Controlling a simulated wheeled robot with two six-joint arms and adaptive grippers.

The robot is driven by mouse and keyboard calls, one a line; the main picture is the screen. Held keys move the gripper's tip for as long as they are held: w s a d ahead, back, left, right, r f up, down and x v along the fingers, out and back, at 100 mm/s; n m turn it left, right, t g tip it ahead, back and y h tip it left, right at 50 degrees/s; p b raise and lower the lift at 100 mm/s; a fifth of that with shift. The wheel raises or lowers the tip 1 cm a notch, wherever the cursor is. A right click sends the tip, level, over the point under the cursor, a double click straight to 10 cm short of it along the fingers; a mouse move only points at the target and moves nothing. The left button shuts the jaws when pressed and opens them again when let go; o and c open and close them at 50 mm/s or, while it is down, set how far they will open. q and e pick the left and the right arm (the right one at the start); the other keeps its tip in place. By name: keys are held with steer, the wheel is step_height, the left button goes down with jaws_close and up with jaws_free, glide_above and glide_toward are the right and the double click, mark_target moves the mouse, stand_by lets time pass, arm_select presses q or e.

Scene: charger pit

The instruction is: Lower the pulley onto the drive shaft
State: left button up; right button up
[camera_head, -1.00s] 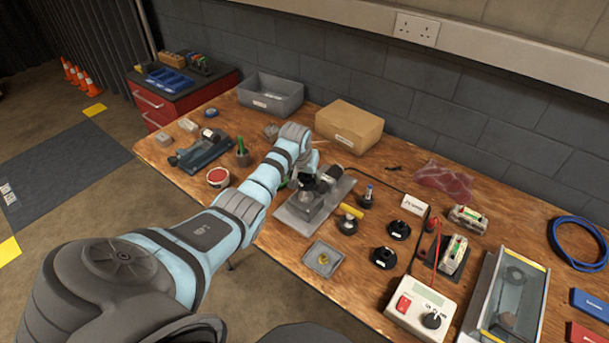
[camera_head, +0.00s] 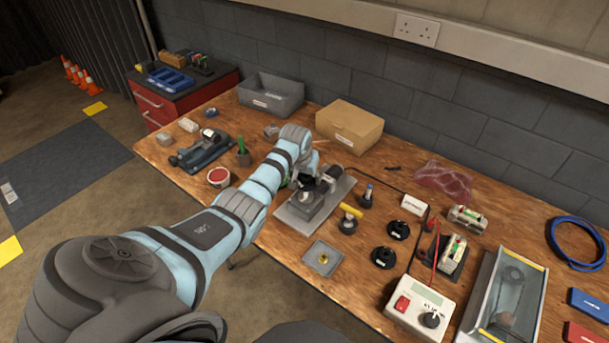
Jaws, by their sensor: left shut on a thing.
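My left gripper (camera_head: 308,176) is over the motor unit on the grey base plate (camera_head: 342,193) near the middle of the bench. It is shut on a small dark pulley (camera_head: 307,183), which sits low over the unit's grey block (camera_head: 304,203). The fingertips are small here. The drive shaft is hidden under the pulley and gripper, so I cannot tell whether the pulley is around it or just above. Two black pulley-like discs, one (camera_head: 398,230) behind the other (camera_head: 383,257), lie to the right. My right gripper is not in view.
A small square tray (camera_head: 308,262) with a brass part is in front of the plate. A yellow-handled tool (camera_head: 350,213) and a small bottle (camera_head: 367,194) stand close on the right. A cardboard box (camera_head: 349,126) and a grey bin (camera_head: 270,94) are behind. A power supply (camera_head: 420,308) sits front right.

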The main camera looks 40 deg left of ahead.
mark_target(304, 185)
arm_select(q)
steer(key=shift+f+b, duration=2.2)
steer(key=shift+f, duration=0.85)
stand_by(0.9)
steer(key=o, duration=1.3)
steer(key=shift+r, duration=0.2)
steer(key=v, duration=1.1)
steer(key=shift+s+d+r, duration=0.15)
steer(key=shift+s+r, duration=0.1)
steer(key=shift+s, duration=0.1)
